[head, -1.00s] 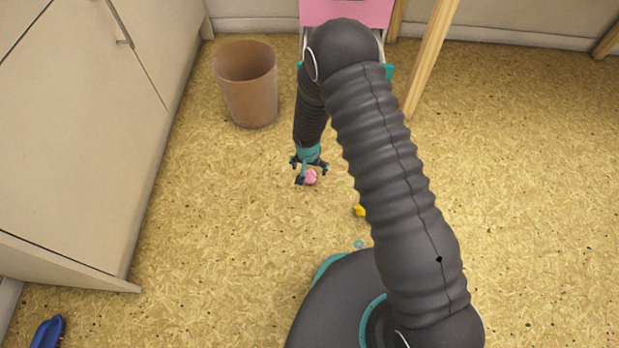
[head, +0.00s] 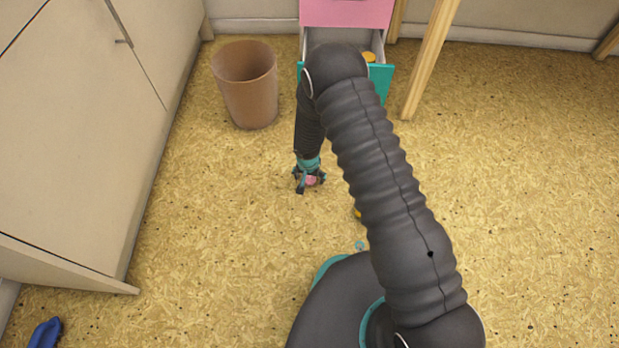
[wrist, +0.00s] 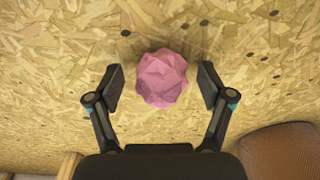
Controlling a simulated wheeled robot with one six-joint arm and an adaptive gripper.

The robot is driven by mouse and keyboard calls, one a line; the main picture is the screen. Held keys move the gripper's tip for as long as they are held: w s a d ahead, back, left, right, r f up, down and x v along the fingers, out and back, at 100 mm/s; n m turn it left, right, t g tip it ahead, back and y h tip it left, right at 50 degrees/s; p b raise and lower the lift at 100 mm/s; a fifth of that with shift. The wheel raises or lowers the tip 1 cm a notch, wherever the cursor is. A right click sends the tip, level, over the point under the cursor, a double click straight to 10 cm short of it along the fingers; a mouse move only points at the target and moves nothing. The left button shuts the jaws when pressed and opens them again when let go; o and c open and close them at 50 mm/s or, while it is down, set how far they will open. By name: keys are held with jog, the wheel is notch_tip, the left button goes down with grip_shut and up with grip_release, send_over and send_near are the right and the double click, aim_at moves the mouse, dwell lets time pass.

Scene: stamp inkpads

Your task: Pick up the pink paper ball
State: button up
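The pink paper ball (wrist: 162,78) is a faceted, crumpled ball lying on the floor. In the wrist view it sits between the two fingers of my gripper (wrist: 160,86), with a gap on both sides. The fingers are open around it and do not appear to touch it. In the head view my gripper (head: 310,182) is low at the floor, and part of the pink paper ball (head: 311,181) shows between the fingers; the rest is hidden by them.
A brown waste bin (head: 248,88) stands behind and left of my gripper. A drawer unit with a teal open drawer (head: 381,85) is at the back. A yellow object (head: 358,213) is partly hidden by my arm. A blue brush-like object (head: 46,334) lies front left. Floor at right is clear.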

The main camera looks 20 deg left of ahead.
jog(key=c, duration=0.4)
jog(key=shift+r, duration=0.1)
